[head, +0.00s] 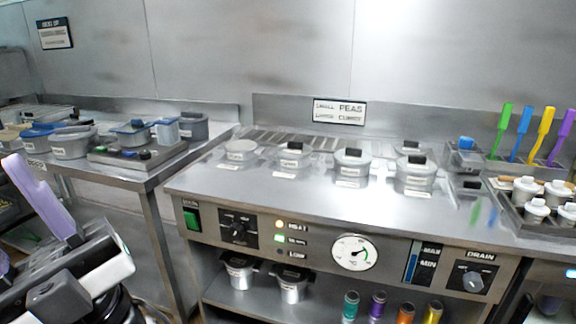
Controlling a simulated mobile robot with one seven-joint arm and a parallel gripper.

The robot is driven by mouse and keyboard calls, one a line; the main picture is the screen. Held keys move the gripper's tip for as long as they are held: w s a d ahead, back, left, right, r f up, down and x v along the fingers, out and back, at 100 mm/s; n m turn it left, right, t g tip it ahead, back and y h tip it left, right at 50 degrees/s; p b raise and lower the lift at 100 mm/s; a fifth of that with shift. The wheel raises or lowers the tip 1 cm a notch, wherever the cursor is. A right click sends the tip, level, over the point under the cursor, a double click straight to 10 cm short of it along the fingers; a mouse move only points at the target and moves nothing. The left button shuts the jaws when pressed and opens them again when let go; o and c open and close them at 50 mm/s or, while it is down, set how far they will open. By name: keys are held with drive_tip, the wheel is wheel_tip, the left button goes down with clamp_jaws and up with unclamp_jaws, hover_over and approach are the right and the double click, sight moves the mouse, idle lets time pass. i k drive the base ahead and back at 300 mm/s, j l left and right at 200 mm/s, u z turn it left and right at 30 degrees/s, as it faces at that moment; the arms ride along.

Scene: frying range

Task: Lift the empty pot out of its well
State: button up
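Several grey pots sit in the top of the steel range. The other pots, at the middle left (291,159), middle (352,166), back right (410,149) and front right (415,180), have lids with black knobs. Small white labels lie in front of several of them; I cannot read these or see inside any pot, so I cannot tell which is empty. My gripper (14,212) is at the lower left, far from the pots.
A side table (150,180) with pots and a tray stands left of the range. A tray of white pots (507,206) and upright coloured utensils (525,130) are at the right. Knobs and a gauge (354,252) are on the front panel. The range's front top strip is clear.

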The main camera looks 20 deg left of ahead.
sight(242, 160)
drive_tip(key=i, duration=0.75)
drive_tip(key=i+u, duration=0.15)
drive_tip(key=i, duration=0.6)
